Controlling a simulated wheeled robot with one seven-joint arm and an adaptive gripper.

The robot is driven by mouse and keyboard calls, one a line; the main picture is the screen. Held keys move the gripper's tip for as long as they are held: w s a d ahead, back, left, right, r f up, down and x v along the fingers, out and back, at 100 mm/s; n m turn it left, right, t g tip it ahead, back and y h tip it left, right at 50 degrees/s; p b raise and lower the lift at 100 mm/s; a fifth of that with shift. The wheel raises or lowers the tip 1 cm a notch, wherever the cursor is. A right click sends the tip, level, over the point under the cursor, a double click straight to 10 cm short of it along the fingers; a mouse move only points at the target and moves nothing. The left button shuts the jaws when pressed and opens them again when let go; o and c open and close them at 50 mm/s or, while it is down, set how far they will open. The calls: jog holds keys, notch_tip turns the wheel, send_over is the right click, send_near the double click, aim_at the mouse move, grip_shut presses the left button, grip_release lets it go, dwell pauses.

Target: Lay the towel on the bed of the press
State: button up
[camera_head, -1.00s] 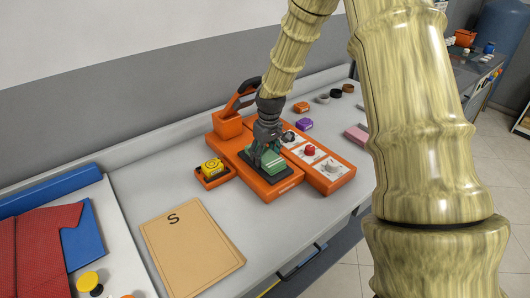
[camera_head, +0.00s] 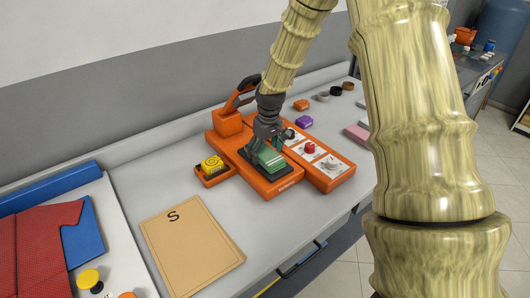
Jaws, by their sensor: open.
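The press (camera_head: 226,147) is an orange machine on the counter, with its black-handled lid (camera_head: 240,95) raised at the back left. Its bed (camera_head: 278,179) is a dark pad at the front. A green folded towel (camera_head: 267,157) with pale stripes lies on the bed. My gripper (camera_head: 261,146) is open just above the towel, at its back edge. I cannot tell whether the fingers touch the towel. The gripper hides part of the towel and of the bed.
A red knob (camera_head: 310,148) and other controls are on the press's right side. A yellow item (camera_head: 212,165) sits in an orange tray at its left. A tan board (camera_head: 191,246) marked S lies in front. Purple (camera_head: 304,122) and pink (camera_head: 357,132) blocks lie behind right.

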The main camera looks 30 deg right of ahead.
aim_at(267, 154)
notch_tip(267, 154, up, 12)
jog(key=s+b, duration=0.1)
jog(key=b, duration=0.1)
jog(key=shift+s+f, duration=0.2)
dwell(0.7)
